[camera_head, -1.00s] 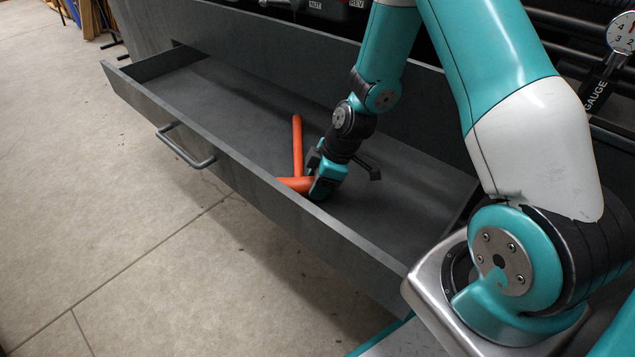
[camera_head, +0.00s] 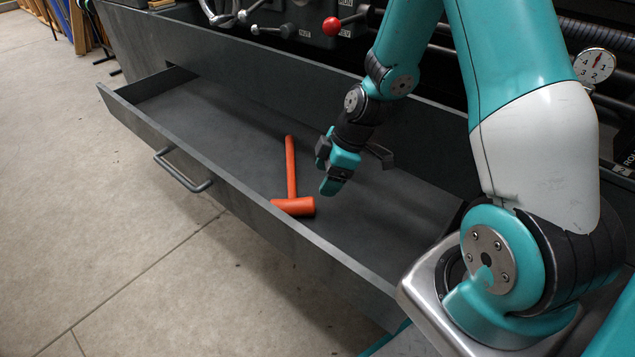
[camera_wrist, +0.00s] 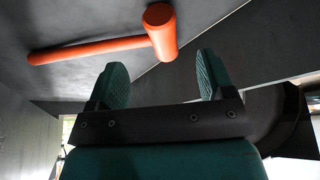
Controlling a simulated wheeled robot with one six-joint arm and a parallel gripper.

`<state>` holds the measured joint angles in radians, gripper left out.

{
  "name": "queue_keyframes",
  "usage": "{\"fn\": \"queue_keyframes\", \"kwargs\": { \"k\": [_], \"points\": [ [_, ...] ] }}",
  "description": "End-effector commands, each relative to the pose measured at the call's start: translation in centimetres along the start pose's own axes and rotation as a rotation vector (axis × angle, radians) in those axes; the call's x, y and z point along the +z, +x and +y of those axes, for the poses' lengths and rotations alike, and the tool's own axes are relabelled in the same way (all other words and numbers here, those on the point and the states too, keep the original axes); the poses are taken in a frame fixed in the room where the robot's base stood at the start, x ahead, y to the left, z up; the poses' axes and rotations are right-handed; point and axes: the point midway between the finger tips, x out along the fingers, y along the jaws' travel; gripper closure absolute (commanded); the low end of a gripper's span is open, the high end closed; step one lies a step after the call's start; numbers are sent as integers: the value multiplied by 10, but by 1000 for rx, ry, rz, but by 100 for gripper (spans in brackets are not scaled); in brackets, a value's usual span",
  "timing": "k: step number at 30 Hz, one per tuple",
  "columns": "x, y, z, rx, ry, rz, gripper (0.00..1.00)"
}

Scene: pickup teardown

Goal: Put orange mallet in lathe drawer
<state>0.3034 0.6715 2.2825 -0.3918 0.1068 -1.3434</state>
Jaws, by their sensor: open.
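The orange mallet (camera_head: 293,207) lies flat on the floor of the open grey lathe drawer (camera_head: 190,99), its head near the front wall and its handle pointing to the back. My gripper (camera_head: 326,168) is open and empty, to the right of the mallet and a little above the drawer floor, apart from it. In the wrist view the mallet (camera_wrist: 161,34) shows beyond the two spread teal fingers of my gripper (camera_wrist: 164,78), with nothing between them.
The drawer's front wall and metal handle (camera_head: 185,172) face the open concrete floor. The lathe's red-knobbed lever (camera_head: 333,26) and a dial gauge (camera_head: 594,66) are above and behind the drawer. The left part of the drawer is empty.

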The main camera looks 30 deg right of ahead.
Motion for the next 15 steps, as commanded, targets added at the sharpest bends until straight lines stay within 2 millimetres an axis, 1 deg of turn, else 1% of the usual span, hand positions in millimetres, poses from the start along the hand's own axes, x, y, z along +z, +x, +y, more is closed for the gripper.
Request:
{"fn": "queue_keyframes", "kwargs": {
  "k": [1,5,8,11,12,14,15],
  "points": [
    [-1,-11,0,2,1,1,25],
    [-1,-22,0,1,0,1,25],
    [-12,-32,-4,-3,11,3,25],
    [-42,-52,-21,-22,54,8,25],
    [-60,-65,-33,-34,83,9,25],
    [-86,-86,-58,-56,136,5,25],
    [-102,-100,-78,-72,175,0,25]
  ]
}}
